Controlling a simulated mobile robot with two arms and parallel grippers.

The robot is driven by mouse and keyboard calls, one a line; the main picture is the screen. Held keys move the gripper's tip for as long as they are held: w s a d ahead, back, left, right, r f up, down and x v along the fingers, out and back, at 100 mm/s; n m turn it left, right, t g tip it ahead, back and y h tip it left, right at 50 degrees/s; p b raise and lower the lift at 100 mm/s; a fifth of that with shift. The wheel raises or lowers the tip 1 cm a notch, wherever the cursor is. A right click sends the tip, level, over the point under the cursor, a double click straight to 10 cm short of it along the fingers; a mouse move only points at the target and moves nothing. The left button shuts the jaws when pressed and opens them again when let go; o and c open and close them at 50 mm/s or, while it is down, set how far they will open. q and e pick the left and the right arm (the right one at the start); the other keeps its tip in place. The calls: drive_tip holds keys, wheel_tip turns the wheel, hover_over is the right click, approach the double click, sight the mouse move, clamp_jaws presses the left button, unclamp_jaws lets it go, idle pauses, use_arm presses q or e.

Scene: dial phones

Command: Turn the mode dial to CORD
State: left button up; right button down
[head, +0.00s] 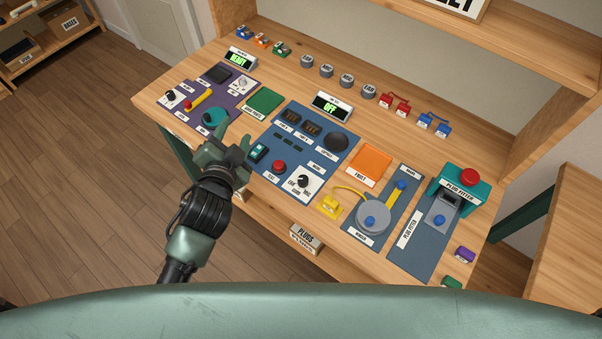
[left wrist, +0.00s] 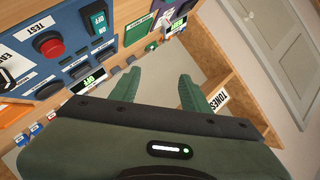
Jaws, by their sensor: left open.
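The mode dial (head: 303,181) is a black knob on a white plate at the front of the blue panel (head: 289,159). Small labels surround it; its pointer direction is too small to tell. In the left wrist view a black knob on a white plate (left wrist: 6,80) is cut off at the left edge. My left gripper (head: 236,135) is open and empty, above the bench near the gap between the purple and blue panels, left of the dial and apart from it. Its two green fingers also show in the left wrist view (left wrist: 203,94). My right gripper is out of view.
A red button (head: 279,167) and a teal rocker switch (head: 258,152) sit between my gripper and the dial. A display (head: 332,106) reads OFF. An orange tray (head: 370,164), yellow plug (head: 330,206) and grey round fixture (head: 373,217) lie to the right.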

use_arm(q)
drive_tip(key=w+d+r+m+t+h, duration=0.3)
drive_tip(key=d+r+m+h, duration=0.9)
drive_tip(key=d+r+m, duration=0.35)
drive_tip(key=s+d+m+g+h, duration=0.6)
drive_tip(key=d+m+g, duration=0.35)
drive_tip(key=m, duration=0.55)
drive_tip(key=m+g+y, duration=0.9)
drive_tip(key=m+y, duration=0.5)
drive_tip(key=m, duration=0.2)
approach(303, 178)
drive_tip(key=p+x, duration=0.2)
drive_tip(key=x, duration=0.5)
drive_tip(key=shift+s+d, duration=0.1)
drive_tip(key=shift+d, duration=0.05)
drive_tip(key=shift+d+f, duration=0.2)
drive_tip(key=shift+f, duration=0.55)
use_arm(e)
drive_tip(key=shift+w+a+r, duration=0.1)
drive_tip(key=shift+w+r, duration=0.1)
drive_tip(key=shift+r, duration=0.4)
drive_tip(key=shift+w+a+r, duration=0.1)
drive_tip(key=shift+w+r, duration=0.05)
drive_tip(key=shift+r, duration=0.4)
